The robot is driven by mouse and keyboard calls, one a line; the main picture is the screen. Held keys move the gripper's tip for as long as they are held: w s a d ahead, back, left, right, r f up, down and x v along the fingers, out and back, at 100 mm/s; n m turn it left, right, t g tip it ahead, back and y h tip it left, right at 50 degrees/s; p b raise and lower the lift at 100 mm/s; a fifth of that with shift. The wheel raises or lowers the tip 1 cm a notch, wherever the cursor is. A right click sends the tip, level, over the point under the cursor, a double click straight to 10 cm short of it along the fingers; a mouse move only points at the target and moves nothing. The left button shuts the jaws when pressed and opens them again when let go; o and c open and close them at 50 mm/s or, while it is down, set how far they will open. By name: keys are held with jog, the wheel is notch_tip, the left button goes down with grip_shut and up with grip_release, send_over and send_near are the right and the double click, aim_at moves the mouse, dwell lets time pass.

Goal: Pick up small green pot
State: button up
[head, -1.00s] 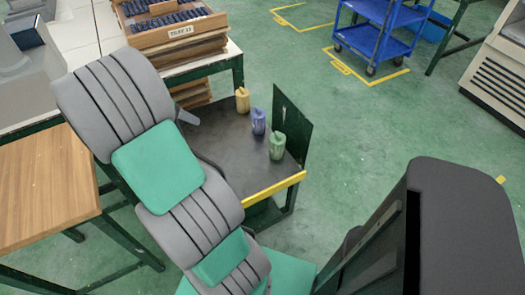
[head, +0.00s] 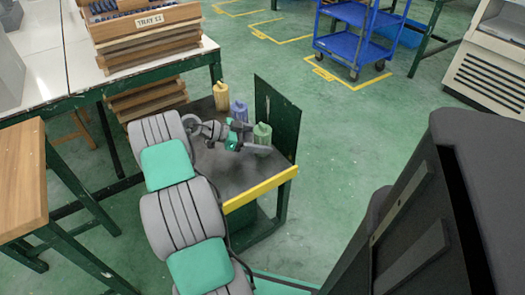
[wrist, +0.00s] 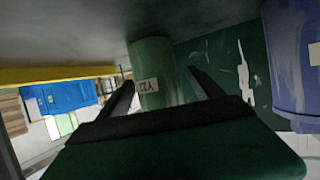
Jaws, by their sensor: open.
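The small green pot (head: 262,136) stands upright on a dark-topped cart (head: 215,178), near its upright green side panel. My gripper (head: 262,150) is low over the cart top and reaches the pot from the left. In the wrist view, the green pot (wrist: 157,70) with a white label shows between the two open fingers of my gripper (wrist: 160,80). The fingers are apart, one on either side of it; I cannot tell whether either touches it. In the head view, the fingers partly hide the pot's lower part.
A blue-purple pot (head: 239,110) stands close behind the green one, and shows at the right of the wrist view (wrist: 290,60). A yellow pot (head: 220,96) is further back. The green panel (head: 278,118) bounds the cart's right side; a yellow strip (head: 262,188) marks its front edge.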

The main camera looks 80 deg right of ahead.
jog(key=b+x, duration=0.2)
jog(key=x, duration=0.1)
jog(key=shift+s+f, duration=0.25)
jog(key=shift+f, duration=0.1)
jog(key=shift+r, duration=0.1)
jog(key=shift+c, duration=0.4)
jog(key=c, duration=1)
jog(key=shift+o, duration=0.2)
jog(key=shift+r, duration=0.1)
